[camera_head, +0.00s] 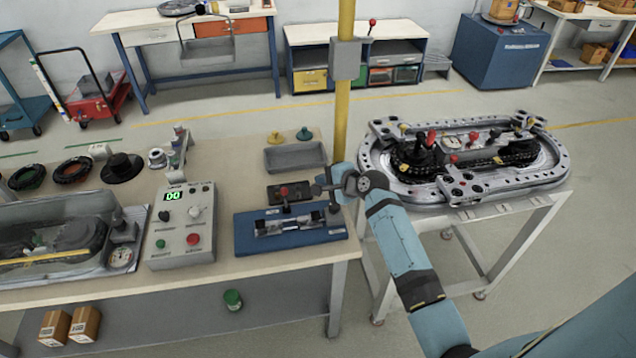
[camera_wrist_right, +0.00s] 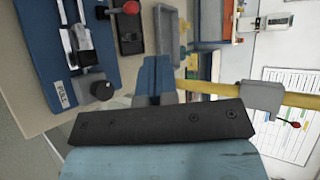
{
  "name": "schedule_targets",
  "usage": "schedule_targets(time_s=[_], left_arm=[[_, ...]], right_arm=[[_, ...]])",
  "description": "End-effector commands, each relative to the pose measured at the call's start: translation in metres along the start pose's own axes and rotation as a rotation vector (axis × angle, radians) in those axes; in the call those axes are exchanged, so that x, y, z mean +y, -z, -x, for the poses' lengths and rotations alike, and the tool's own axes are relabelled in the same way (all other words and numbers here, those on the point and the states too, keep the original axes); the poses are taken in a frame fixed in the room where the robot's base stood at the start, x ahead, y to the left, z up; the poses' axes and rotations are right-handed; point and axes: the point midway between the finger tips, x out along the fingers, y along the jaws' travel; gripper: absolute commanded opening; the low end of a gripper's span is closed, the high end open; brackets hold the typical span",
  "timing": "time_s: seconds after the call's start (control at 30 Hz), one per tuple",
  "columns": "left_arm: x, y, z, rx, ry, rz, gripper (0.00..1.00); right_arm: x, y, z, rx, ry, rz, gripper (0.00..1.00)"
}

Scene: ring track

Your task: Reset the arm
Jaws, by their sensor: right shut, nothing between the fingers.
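My right arm (camera_head: 400,250) reaches in from the lower right. Its gripper (camera_head: 322,188) is over the right end of the workbench, beside the yellow post and near the blue fixture. In the right wrist view the gripper (camera_wrist_right: 155,72) has its blue fingers together, with nothing seen between them. The blue fixture (camera_head: 262,245) with a metal clamp lies on the bench below and left of the gripper; it also shows in the wrist view (camera_wrist_right: 52,78). My left gripper is in neither view.
A black box with a red lever (camera_head: 290,192) sits behind the fixture. The yellow post (camera_head: 341,90) stands close to the gripper. A grey control box (camera_head: 182,235) is further left. The ring track (camera_head: 545,180) stands on a separate table at right.

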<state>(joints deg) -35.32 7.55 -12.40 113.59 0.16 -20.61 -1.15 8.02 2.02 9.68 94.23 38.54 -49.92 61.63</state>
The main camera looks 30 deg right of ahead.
Motion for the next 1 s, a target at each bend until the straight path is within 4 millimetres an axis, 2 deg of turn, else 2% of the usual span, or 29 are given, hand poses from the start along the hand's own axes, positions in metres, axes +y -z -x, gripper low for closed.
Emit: schedule_targets(time_s=[0.43, 0.53, 0.57, 0.67, 0.77, 0.8, 0.9, 1.0], left_arm=[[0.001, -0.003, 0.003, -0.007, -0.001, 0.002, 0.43], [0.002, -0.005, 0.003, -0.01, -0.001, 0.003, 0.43], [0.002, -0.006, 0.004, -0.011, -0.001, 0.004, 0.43], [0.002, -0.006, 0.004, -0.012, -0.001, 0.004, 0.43], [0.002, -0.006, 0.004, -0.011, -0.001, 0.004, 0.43], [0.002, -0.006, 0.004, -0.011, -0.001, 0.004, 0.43], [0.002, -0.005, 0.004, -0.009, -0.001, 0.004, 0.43], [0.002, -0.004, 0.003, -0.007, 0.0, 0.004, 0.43]], right_arm=[[0.0, 0.0, 0.0, 0.0, 0.0, 0.001, 0.0], [0.012, -0.002, 0.002, 0.012, -0.012, 0.045, 0.0], [0.02, -0.003, 0.004, 0.02, -0.02, 0.074, 0.0], [0.061, -0.012, 0.015, 0.058, -0.061, 0.252, 0.0], [0.117, -0.03, 0.036, 0.092, -0.117, 0.531, 0.0], [0.139, -0.04, 0.047, 0.099, -0.138, 0.656, 0.0], [0.188, -0.069, 0.078, 0.097, -0.179, 0.965, 0.0], [0.227, -0.101, 0.11, 0.076, -0.197, 1.248, 0.0]])
